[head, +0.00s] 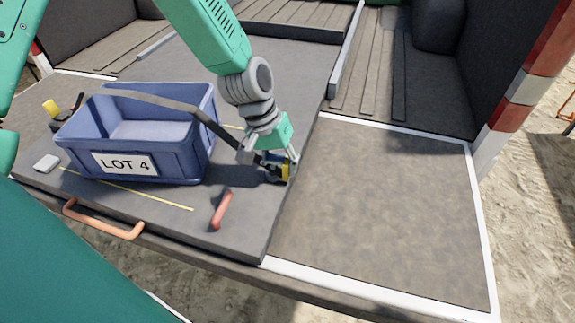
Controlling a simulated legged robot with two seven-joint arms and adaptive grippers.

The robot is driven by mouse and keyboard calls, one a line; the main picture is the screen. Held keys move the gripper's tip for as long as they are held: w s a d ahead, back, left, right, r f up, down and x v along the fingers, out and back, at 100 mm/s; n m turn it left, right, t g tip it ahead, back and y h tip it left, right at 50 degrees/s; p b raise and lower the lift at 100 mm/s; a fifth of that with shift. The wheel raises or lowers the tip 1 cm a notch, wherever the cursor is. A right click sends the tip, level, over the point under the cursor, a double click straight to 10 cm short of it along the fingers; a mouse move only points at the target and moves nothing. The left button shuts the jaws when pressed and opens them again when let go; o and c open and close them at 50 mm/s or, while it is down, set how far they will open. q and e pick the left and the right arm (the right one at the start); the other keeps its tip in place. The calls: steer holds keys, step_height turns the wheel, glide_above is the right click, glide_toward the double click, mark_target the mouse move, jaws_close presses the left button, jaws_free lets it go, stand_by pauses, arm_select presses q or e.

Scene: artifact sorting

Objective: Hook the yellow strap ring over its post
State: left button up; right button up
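The dark strap (160,98) runs from the left over the blue crate (190,160) marked LOT 4 and down to the right. At its right end is the yellow strap ring (285,171) with black parts around it, low near the right edge of the grey board. A post cannot be made out clearly; the dark parts at the ring hide whether the ring is around one. My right gripper is not in view.
A red handle (221,208) stands on the board (170,225) just left of and in front of my gripper. A yellow piece (51,108) and a small light block (47,163) lie left of the crate. The brown panel (385,210) to the right is clear.

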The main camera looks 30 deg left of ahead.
arm_select(q)
steer(key=o, duration=1)
